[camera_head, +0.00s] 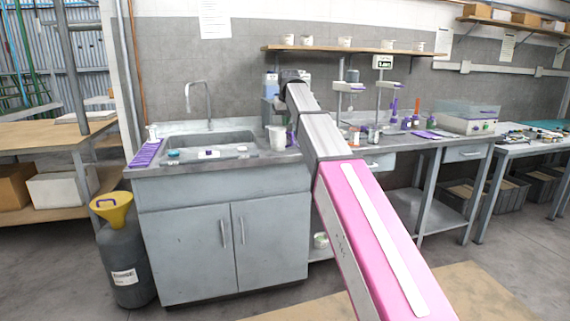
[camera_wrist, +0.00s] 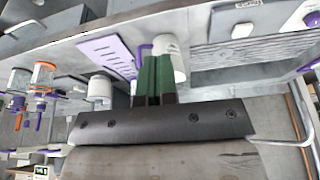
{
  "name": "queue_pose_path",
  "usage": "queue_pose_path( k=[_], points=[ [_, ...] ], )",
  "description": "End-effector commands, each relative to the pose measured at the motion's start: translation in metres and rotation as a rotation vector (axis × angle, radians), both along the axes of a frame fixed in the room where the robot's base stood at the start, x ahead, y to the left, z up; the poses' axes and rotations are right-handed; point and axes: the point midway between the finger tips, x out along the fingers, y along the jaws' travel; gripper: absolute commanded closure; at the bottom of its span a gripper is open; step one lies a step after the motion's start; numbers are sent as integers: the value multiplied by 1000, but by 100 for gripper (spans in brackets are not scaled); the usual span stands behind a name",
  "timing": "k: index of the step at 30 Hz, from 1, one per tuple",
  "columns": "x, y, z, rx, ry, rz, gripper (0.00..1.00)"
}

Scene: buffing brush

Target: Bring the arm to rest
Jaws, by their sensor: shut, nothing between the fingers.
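My arm reaches forward in the head view over the bench beside the sink; the gripper at its far end is hidden by my own links there. In the wrist view my gripper (camera_wrist: 156,62) shows two dark green fingers close together, shut and empty. A white cup-like container (camera_wrist: 172,48) appears right beside the fingertips; I cannot tell whether it touches them. A purple slotted mat (camera_wrist: 108,52) lies on the bench left of the fingers in that view. No buffing brush can be made out for certain in either view.
A sink (camera_head: 205,141) is left of the arm, with a white beaker (camera_head: 277,137) at its right rim. Stands, bottles and a clear-lidded box (camera_head: 467,117) crowd the bench on the right. A shelf (camera_head: 350,51) runs above. A yellow funnel (camera_head: 111,205) tops a drum on the floor.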

Motion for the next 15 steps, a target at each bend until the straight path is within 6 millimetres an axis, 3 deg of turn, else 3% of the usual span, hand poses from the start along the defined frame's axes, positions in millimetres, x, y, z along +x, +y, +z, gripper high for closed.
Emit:
queue_pose_path(
  k=[1,3,8,15],
  points=[
    [-9,-9,-29,-4,16,-9,100],
    [-17,-20,-65,-7,31,-20,100],
    [-37,-45,-140,-13,67,-47,100],
    [-80,-82,-244,-22,121,-86,100]
  ],
)
